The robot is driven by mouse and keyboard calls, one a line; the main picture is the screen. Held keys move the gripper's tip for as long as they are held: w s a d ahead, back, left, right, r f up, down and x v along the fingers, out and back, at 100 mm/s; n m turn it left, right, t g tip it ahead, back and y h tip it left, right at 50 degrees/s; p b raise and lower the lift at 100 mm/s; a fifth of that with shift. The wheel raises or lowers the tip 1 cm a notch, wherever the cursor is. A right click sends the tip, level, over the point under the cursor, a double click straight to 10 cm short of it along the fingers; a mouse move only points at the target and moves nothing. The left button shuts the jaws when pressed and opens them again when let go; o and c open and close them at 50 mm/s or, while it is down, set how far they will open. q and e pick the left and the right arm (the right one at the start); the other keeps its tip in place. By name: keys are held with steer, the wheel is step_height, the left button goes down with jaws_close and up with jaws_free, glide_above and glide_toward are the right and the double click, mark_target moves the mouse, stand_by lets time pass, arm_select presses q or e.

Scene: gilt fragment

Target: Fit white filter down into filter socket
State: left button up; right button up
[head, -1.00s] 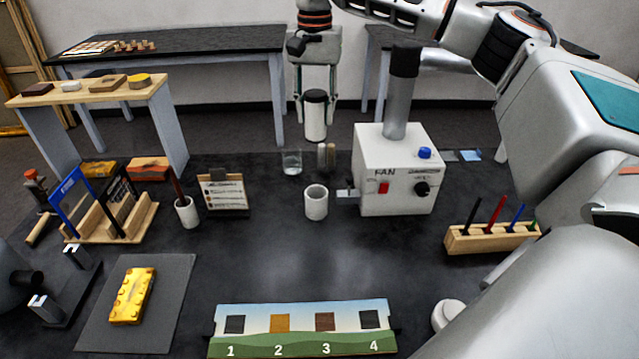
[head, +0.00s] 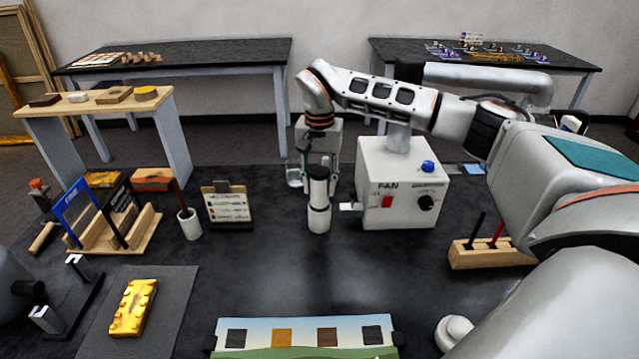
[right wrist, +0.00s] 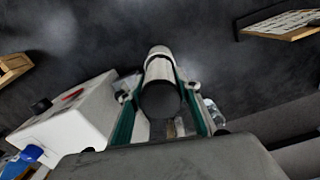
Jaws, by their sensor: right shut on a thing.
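The white filter (head: 318,190), a white cylinder with a dark top, is upright in my right gripper (head: 320,174). My right gripper is shut on its upper part. The filter stands directly above the filter socket (head: 319,221), a white round cup on the dark table left of the fan box. Its lower end meets the socket's rim in the head view; I cannot tell how far inside it is. In the right wrist view the filter (right wrist: 160,72) shows its dark end between the fingers, with the socket (right wrist: 158,51) beyond.
The white fan box (head: 402,185) stands close to the right of the socket. A glass (head: 294,177) is behind the gripper. A clipboard stand (head: 228,204) and a white cup (head: 189,224) are to the left. The table in front of the socket is clear.

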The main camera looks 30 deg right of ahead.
steer(key=shift+f, duration=0.1)
steer(key=shift+f, duration=0.35)
steer(key=shift+f, duration=0.15)
steer(key=o, duration=1.1)
step_height(320, 180, up, 13)
steer(key=shift+r, duration=0.1)
steer(key=shift+s, duration=0.1)
stand_by(0.4)
